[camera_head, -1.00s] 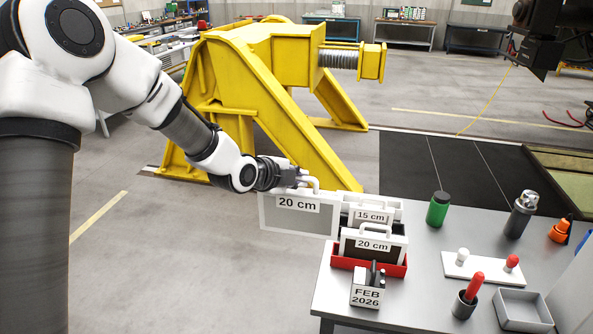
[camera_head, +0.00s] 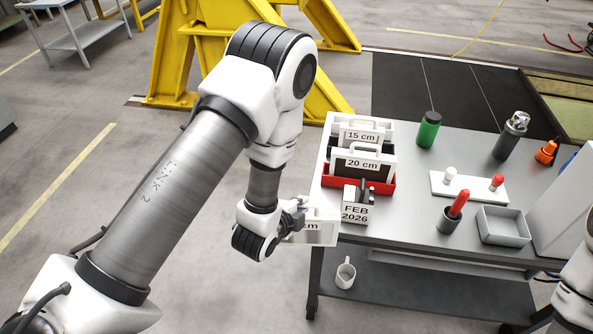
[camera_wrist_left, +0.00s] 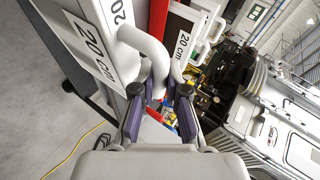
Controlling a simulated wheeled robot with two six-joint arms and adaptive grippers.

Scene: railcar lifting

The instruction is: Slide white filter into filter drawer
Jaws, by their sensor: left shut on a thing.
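The white filter (camera_head: 318,232) is a flat white-framed panel with a handle and a "20 cm" label. It hangs at the table's front left corner, beside the calendar block. My left gripper (camera_head: 297,216) is shut on its handle. The wrist view shows the white handle between the fingers (camera_wrist_left: 158,112), with the label (camera_wrist_left: 94,48) at upper left. The arm and gripper hide part of the filter in the head view. My right gripper is out of view.
A calendar block (camera_head: 356,207), green bottle (camera_head: 428,131), dark flask (camera_head: 510,137), red-handled tool in a cup (camera_head: 453,212) and grey tray (camera_head: 502,226) stand on the table (camera_head: 408,215). Floor left is clear.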

